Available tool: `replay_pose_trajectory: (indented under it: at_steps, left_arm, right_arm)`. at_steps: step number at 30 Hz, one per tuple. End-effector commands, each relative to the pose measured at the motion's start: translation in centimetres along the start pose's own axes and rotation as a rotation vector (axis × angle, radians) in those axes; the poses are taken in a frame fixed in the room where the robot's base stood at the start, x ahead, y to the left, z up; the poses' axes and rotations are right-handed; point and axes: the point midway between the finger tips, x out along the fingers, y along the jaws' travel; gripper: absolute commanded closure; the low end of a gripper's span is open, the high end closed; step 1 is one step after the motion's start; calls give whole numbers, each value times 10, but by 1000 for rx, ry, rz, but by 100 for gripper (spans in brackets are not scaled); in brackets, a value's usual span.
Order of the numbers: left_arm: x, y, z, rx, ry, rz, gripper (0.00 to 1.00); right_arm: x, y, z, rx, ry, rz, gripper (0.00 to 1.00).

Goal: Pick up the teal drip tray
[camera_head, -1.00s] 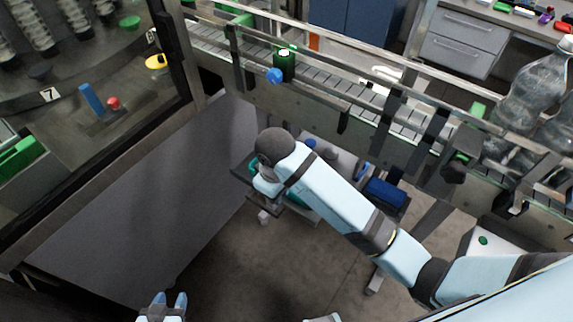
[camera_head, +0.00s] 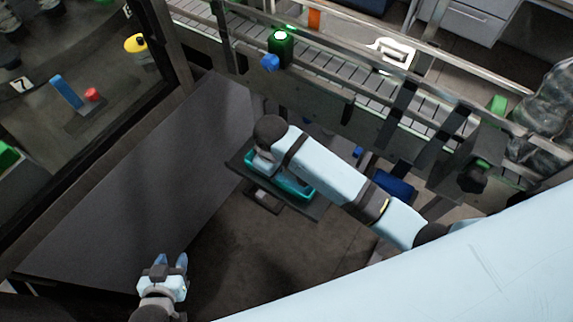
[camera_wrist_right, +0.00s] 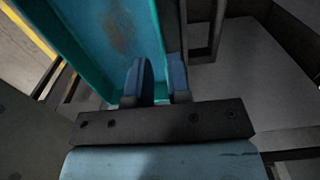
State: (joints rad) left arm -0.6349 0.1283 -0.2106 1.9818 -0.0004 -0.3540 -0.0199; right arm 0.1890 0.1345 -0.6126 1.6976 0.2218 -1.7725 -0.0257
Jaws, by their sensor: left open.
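The teal drip tray (camera_head: 300,190) lies on a dark flat surface below the conveyor, partly hidden behind my right arm. In the right wrist view the tray (camera_wrist_right: 95,35) fills the upper left. My right gripper (camera_wrist_right: 160,78) is at its side wall, one blue finger on the inner side and the other on the outer side. The gap between the fingers is small; I cannot tell whether they press on the wall. In the head view the right gripper's fingers are hidden by its own wrist. My left gripper (camera_head: 168,262) is open and empty at the lower left, away from the tray.
A large grey panel (camera_head: 150,170) stands to the left. A blue object (camera_head: 395,184) lies right of my right arm. The floor in front is clear.

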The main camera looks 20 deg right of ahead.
Motion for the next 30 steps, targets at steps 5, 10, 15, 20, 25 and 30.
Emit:
replay_pose_trajectory:
  at_steps: [5, 10, 15, 20, 25, 30]
  left_arm:
    - [0, -1, -3, 1, 1, -1, 57]
    - [-3, -3, -12, -7, 4, -6, 57]
    - [2, -2, -12, -33, 4, -14, 57]
    - [4, -1, -10, -40, -1, -15, 57]
    - [3, -1, -8, -37, -4, -14, 57]
    - [1, -1, -7, -35, -5, -13, 57]
  right_arm:
    - [11, -1, 1, 0, -2, -1, 82]
    - [36, -2, 1, -1, -5, -2, 82]
    - [56, -2, 0, 0, -2, -1, 82]
    - [59, -2, 0, -1, 0, 0, 82]
    - [59, -2, 0, -1, -1, 0, 98]
    - [58, -2, 0, 0, 0, 0, 100]
